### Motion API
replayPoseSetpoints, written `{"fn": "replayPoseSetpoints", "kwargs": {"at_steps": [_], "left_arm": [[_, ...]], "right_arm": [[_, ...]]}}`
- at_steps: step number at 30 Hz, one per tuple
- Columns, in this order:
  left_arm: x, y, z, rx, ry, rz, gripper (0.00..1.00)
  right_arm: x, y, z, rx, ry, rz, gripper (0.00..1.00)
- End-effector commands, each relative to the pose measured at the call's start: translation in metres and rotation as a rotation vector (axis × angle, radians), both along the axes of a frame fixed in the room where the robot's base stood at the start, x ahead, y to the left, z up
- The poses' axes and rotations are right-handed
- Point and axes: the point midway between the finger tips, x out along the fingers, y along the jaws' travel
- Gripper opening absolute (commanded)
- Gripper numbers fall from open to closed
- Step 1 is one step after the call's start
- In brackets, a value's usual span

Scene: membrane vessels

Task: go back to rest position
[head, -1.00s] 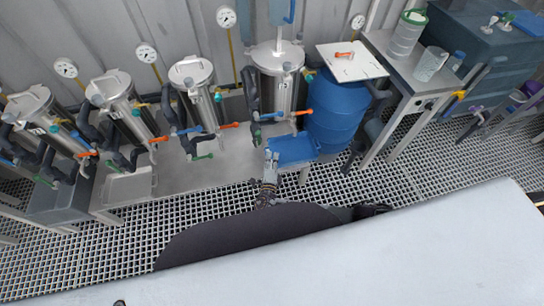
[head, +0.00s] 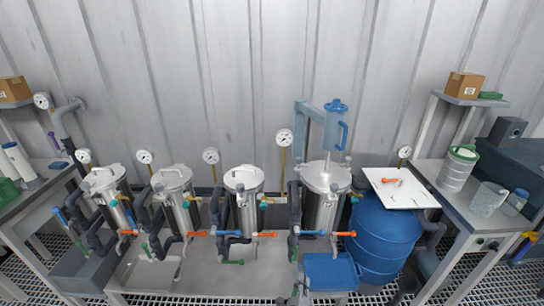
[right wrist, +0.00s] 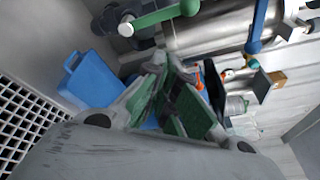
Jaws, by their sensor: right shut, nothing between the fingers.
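My right gripper (head: 299,292) shows small at the bottom edge of the head view, in front of the vessel row and beside the left edge of the blue tray (head: 331,271). In the right wrist view its green-padded fingers (right wrist: 172,92) are shut with nothing held. The blue tray (right wrist: 90,82) shows left of the fingers there, and a green valve handle (right wrist: 165,15) is above them. My left gripper is not in view.
Several steel vessels (head: 243,200) with blue, orange and green valve handles stand along the wall. A blue barrel (head: 381,240) carries a white board (head: 402,190). Side tables (head: 455,210) stand left and right. Grating floor shows at the bottom edge.

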Motion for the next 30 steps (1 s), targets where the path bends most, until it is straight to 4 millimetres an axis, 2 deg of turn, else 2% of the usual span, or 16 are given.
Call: {"fn": "replayPoseSetpoints", "kwargs": {"at_steps": [11,20,30], "left_arm": [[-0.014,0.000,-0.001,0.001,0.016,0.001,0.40],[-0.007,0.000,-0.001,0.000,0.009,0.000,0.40],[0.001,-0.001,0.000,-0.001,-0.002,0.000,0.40]], "right_arm": [[-0.003,0.013,-0.035,0.463,0.043,-0.020,0.00],[-0.011,0.018,-0.072,0.852,0.107,-0.116,0.00],[-0.018,0.012,-0.111,1.320,0.152,-0.346,0.00]]}}
